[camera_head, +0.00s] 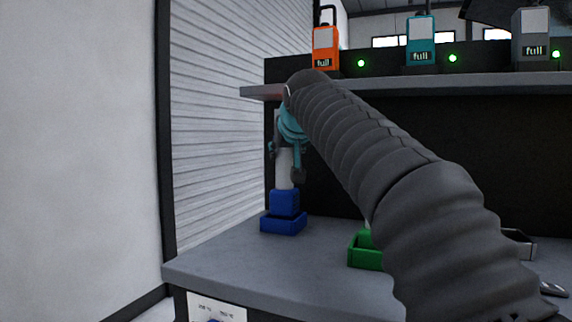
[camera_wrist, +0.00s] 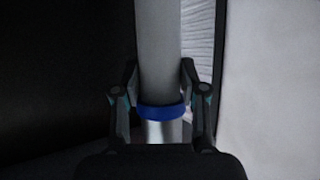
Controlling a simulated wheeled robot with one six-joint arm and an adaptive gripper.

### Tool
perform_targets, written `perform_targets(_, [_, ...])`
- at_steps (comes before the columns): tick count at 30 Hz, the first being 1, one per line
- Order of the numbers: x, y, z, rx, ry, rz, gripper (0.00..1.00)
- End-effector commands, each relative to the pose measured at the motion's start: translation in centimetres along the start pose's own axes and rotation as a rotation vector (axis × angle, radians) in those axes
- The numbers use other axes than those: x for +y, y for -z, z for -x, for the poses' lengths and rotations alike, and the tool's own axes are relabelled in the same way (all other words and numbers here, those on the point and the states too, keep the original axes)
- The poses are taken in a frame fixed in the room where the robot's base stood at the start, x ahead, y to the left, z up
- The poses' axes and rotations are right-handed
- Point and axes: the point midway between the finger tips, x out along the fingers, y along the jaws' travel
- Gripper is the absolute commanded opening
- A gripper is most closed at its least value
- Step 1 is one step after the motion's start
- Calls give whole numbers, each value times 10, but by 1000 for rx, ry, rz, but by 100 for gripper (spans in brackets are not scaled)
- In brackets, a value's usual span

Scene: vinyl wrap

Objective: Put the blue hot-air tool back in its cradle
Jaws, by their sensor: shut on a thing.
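The blue hot-air tool (camera_head: 285,178) stands upright at the left of the bench, with a pale grey barrel above a blue block-like base. Its base is at the blue cradle (camera_head: 283,224), a low open tray; I cannot tell whether it rests on the cradle floor. My gripper (camera_head: 285,160) is shut on the tool's upper barrel. In the wrist view, the fingers of my gripper (camera_wrist: 159,88) flank the grey barrel (camera_wrist: 159,45), close to a blue ring and a shiny metal section. The tool's top is hidden behind my gripper and arm in the head view.
A green cradle (camera_head: 364,251) stands to the right, partly hidden by my arm. A grey tray (camera_head: 520,243) is at the far right. A shelf (camera_head: 440,82) above holds orange (camera_head: 325,45), teal (camera_head: 420,42) and grey units labelled "full". The bench front between blue and green cradles is clear.

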Motion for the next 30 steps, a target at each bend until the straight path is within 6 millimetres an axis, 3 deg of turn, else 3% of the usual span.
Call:
perform_targets(6, [0, 7, -11, 3, 0, 0, 0])
perform_targets(13, [0, -25, -23, 4, 1, 0, 0])
perform_targets(25, [0, -28, -25, 5, 1, 0, 0])
perform_targets(26, [0, -30, -26, 1, 1, 0, 45])
perform_targets(28, [0, -29, -26, 1, 1, 0, 62])
perform_targets(30, [0, -29, -26, 1, 1, 0, 67])
